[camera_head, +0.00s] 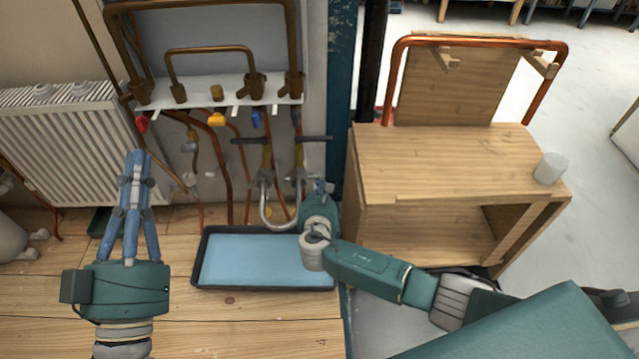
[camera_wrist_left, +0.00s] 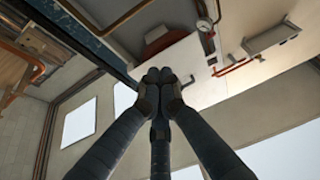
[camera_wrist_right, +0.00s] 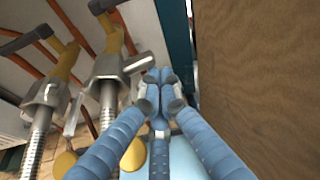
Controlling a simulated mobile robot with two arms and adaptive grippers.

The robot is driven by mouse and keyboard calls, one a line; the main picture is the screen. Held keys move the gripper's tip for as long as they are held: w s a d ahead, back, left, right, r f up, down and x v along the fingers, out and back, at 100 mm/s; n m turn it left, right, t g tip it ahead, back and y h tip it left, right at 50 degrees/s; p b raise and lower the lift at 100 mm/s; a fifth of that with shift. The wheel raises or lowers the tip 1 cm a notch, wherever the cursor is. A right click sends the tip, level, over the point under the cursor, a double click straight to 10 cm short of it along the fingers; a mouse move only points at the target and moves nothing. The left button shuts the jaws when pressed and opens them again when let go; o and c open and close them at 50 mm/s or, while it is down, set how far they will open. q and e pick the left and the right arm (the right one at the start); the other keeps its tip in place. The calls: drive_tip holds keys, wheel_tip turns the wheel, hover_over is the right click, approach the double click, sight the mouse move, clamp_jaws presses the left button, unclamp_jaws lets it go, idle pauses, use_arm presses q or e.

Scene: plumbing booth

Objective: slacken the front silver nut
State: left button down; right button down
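The nearer, right-hand nut (camera_wrist_right: 110,72) has a short silver arm pointing at my right gripper (camera_wrist_right: 160,78); the other nut (camera_wrist_right: 46,96) is further left. In the head view the nuts (camera_head: 297,174) are small, above the U-shaped hose. My right gripper's blue fingers meet at the tips, beside the end of that arm. I cannot tell whether they touch it. Nothing shows between them. My left gripper (camera_head: 135,155) points up at the left, fingertips together and empty, away from the nuts; it also shows in the left wrist view (camera_wrist_left: 160,76).
A black-rimmed tray with a blue inside (camera_head: 197,262) lies on the wooden floor below the hoses. A wooden bench (camera_head: 440,160) with a white cup (camera_head: 550,168) stands close on the right. A radiator (camera_head: 70,140) is at left. Copper pipes surround the valves.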

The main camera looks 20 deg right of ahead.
use_arm(q)
wheel_tip(320, 180, down, 17)
drive_tip(key=a+g+y+p, duration=0.2)
drive_tip(key=g+y+p, duration=0.1)
drive_tip(key=g, duration=0.5)
drive_tip(key=s+a+f+g+y+p, duration=0.1)
drive_tip(key=s+a+f+g, duration=0.1)
drive_tip(key=s+f, duration=0.3)
drive_tip(key=s+a+f+g+y+p, duration=0.1)
drive_tip(key=s+a+f+g, duration=0.1)
drive_tip(key=s+f+g, duration=0.3)
drive_tip(key=shift+s+a+f+n, duration=0.25)
drive_tip(key=shift+s+f+n, duration=0.15)
drive_tip(key=shift+s+f, duration=0.2)
use_arm(e)
drive_tip(key=shift+a+r+n+h, duration=0.1)
drive_tip(key=shift+r+n+h, duration=0.7)
drive_tip(key=shift+r+n, duration=0.45)
use_arm(q)
drive_tip(key=shift+w, duration=0.2)
